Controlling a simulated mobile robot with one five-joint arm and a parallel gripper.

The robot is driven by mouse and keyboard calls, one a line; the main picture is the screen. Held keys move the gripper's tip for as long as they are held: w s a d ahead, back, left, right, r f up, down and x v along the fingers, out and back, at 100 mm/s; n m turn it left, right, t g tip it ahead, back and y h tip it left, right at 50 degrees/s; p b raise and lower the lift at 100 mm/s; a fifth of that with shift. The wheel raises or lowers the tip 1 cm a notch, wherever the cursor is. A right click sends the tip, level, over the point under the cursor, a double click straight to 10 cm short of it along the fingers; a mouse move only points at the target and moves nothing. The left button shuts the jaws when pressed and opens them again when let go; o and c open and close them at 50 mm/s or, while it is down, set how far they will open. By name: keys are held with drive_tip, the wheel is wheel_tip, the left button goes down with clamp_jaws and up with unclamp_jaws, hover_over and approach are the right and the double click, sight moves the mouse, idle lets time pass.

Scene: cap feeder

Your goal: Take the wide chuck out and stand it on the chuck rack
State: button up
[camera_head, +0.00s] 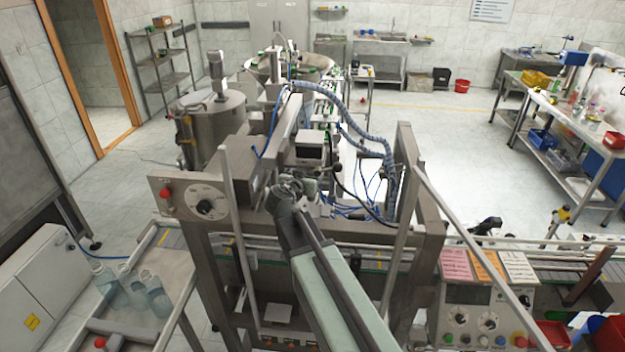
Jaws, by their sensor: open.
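My arm reaches up from the bottom middle into the capping machine (340,235). My gripper (303,186) is at its far end, just below and in front of the machine's head (311,147). It is open; its jaws are small and partly hidden by my own wrist. I cannot make out the wide chuck; the gripper and wrist cover part of the area under the head. I cannot tell which thing is the chuck rack. Whether the gripper touches anything cannot be told.
Upright posts (399,225) flank my arm. A control panel (474,316) with coloured cards stands at the lower right, beside a conveyor (570,262). Clear bottles (151,294) stand on a side table at the left. Blue hoses (357,137) loop above the machine. Open floor lies behind right.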

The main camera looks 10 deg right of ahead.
drive_tip(key=shift+w+d+f, duration=0.15)
drive_tip(key=shift+w, duration=0.15)
drive_tip(key=shift+s, duration=0.1)
drive_tip(key=shift+c, duration=0.7)
clamp_jaws()
